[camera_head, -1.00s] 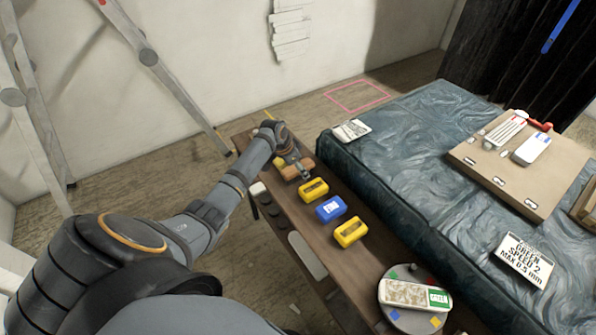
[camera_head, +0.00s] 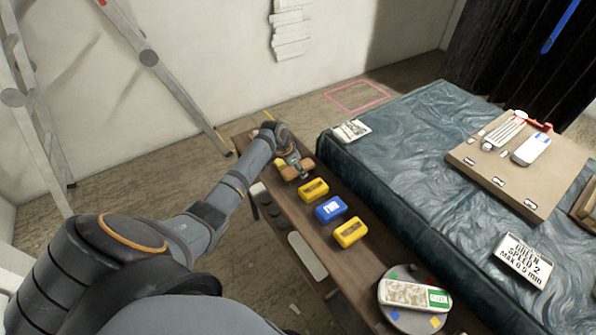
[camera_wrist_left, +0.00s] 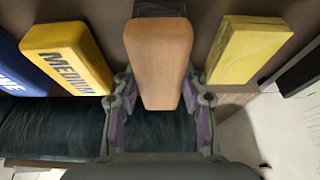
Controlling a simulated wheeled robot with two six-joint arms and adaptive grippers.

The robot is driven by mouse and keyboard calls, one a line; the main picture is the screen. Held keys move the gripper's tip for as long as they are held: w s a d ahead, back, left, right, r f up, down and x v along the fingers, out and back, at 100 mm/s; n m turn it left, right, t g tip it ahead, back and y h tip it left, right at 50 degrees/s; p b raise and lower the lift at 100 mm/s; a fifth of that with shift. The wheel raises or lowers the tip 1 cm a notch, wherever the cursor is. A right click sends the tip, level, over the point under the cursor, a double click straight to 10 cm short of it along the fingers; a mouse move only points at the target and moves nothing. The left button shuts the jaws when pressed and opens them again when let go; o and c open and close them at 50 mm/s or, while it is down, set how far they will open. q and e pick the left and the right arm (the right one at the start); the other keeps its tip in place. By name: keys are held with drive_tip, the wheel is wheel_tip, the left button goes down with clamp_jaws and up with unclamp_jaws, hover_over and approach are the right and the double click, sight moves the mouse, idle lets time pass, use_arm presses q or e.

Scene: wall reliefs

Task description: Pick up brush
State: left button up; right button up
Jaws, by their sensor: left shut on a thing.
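The brush has a wooden brown back (camera_wrist_left: 158,60) with a dark part behind its far end in the left wrist view. It stands between the two fingers of my left gripper (camera_wrist_left: 160,95), which is shut on it. In the head view the brush (camera_head: 289,174) is at the far end of the narrow brown bench, partly covered by my left gripper (camera_head: 297,168). I cannot tell whether the brush touches the bench top. My right gripper is not in view.
Yellow blocks (camera_head: 313,190) and a blue block (camera_head: 330,208) stand in a row on the bench (camera_head: 368,262) near the brush. A round disc (camera_head: 410,319) carries a labelled bar. A dark draped table (camera_head: 400,130) stands to the right, and a ladder (camera_head: 165,80) to the left.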

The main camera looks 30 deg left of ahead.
use_arm(q)
drive_tip(key=shift+r, duration=0.15)
wheel_tip(320, 180, up, 4)
drive_tip(key=shift+s+d+r, duration=0.1)
drive_tip(key=shift+s, duration=0.05)
drive_tip(key=s+r, duration=0.1)
drive_tip(key=s+d+r, duration=0.1)
drive_tip(key=r, duration=0.1)
drive_tip(key=s+d+r+p, duration=0.1)
drive_tip(key=shift+s+r, duration=0.2)
drive_tip(key=shift+r, duration=0.1)
drive_tip(key=s+d+r, duration=0.1)
drive_tip(key=s, duration=0.1)
drive_tip(key=s+d+r, duration=0.2)
drive_tip(key=s, duration=0.1)
drive_tip(key=s+d+r, duration=0.1)
drive_tip(key=s+d, duration=0.1)
drive_tip(key=s, duration=0.1)
drive_tip(key=shift+s+r, duration=0.2)
drive_tip(key=shift+r, duration=0.05)
drive_tip(key=shift+a, duration=0.1)
drive_tip(key=o, duration=0.6)
drive_tip(key=c, duration=0.4)
